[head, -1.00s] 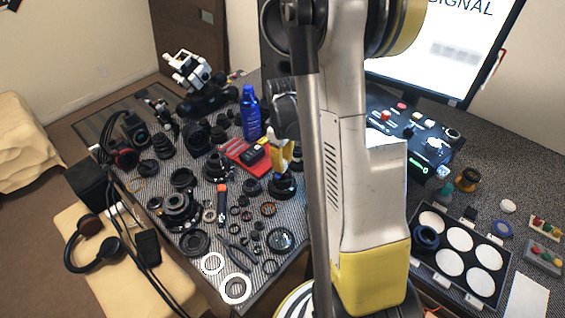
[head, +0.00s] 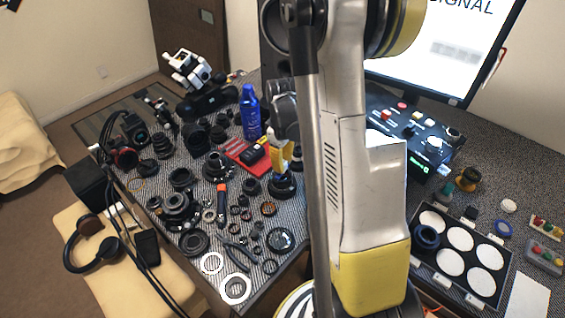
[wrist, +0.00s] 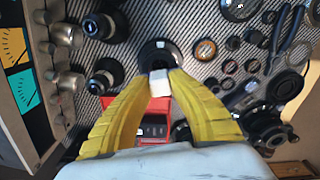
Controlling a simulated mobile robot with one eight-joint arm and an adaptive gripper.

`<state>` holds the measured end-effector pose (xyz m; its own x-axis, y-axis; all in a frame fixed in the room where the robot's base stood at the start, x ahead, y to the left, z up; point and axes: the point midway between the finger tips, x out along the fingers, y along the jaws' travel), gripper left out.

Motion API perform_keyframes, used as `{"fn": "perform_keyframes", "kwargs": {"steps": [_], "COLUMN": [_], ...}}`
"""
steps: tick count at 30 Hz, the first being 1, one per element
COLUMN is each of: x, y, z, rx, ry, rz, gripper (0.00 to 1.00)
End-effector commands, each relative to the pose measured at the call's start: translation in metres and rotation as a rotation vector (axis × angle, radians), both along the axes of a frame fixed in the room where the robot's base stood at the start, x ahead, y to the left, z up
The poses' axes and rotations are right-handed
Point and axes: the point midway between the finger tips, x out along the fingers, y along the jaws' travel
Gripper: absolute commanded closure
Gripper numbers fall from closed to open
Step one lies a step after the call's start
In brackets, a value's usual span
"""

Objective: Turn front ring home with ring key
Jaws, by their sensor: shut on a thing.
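My gripper (wrist: 160,84) is shut on a small pale block, which I take to be the handle of the ring key (wrist: 159,77). The key's working end is hidden in the wrist view. A dark round lens barrel (wrist: 160,50) stands directly beyond the fingertips, in line with the key. In the head view my gripper (head: 281,158) points down over the same lens (head: 283,187), close above it. I cannot tell whether the key touches the front ring, and the ring itself is not clear.
A red tray (head: 246,158) lies left of the lens, with a blue bottle (head: 250,112) behind it. Loose rings, lens parts and pliers (head: 240,249) crowd the mat to the left and front. A case of white discs (head: 452,262) lies at the right.

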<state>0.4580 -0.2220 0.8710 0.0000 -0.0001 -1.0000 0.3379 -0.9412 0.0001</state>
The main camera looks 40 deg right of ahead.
Motion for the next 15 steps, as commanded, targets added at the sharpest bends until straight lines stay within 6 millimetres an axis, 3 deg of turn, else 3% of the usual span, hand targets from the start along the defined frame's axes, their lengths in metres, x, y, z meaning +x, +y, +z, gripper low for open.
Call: {"fn": "perform_keyframes", "kwargs": {"steps": [15], "x": [0.0], "y": [0.0], "z": [-0.0068], "rx": [0.0], "ry": [0.0], "rz": [0.0], "gripper": [1.0]}}
